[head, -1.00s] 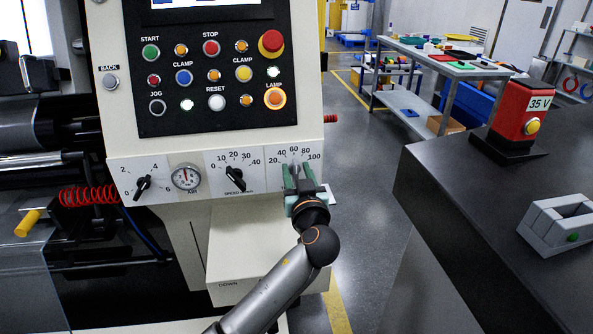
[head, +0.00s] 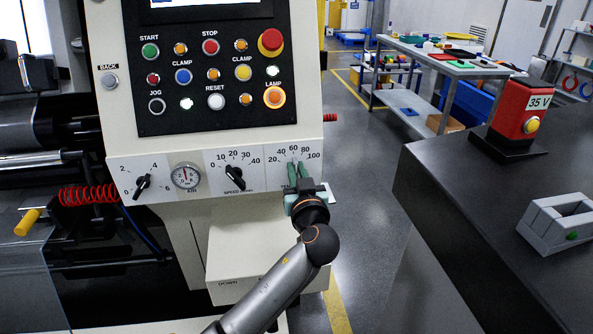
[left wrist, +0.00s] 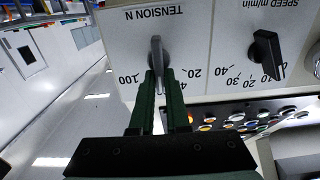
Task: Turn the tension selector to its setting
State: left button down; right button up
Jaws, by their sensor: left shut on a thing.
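The tension selector is a dark grey knob (left wrist: 157,50) on a white dial plate marked "TENSION N" in the left wrist view, where the plate appears upside down. Its scale runs from 20 to 100, and it also shows in the head view as a dial plate (head: 312,148) at the panel's lower right. My left gripper (head: 297,168) has its green fingers shut on the knob, one on each side. In the left wrist view the gripper (left wrist: 160,75) covers part of the knob and scale, so I cannot tell the exact number it points to. My right gripper is not in view.
The speed knob (head: 234,177) sits left of the tension dial, beyond it the air gauge (head: 186,176) and another knob (head: 143,187). Push buttons fill the black panel (head: 205,118) above. A dark bench (head: 480,210) stands at the right, with open floor between.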

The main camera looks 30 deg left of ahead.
pick_arm(q)
jog(key=shift+w+d+m+p, duration=0.15)
jog(key=shift+m+p, duration=0.15)
jog(key=shift+m, duration=1.15)
jog(key=shift+w+d+m+p, duration=0.1)
jog(key=shift+m+p, duration=0.15)
jog(key=shift+m, duration=1.2)
jog(key=c, duration=0.9)
grip_release()
jog(key=shift+f, duration=0.1)
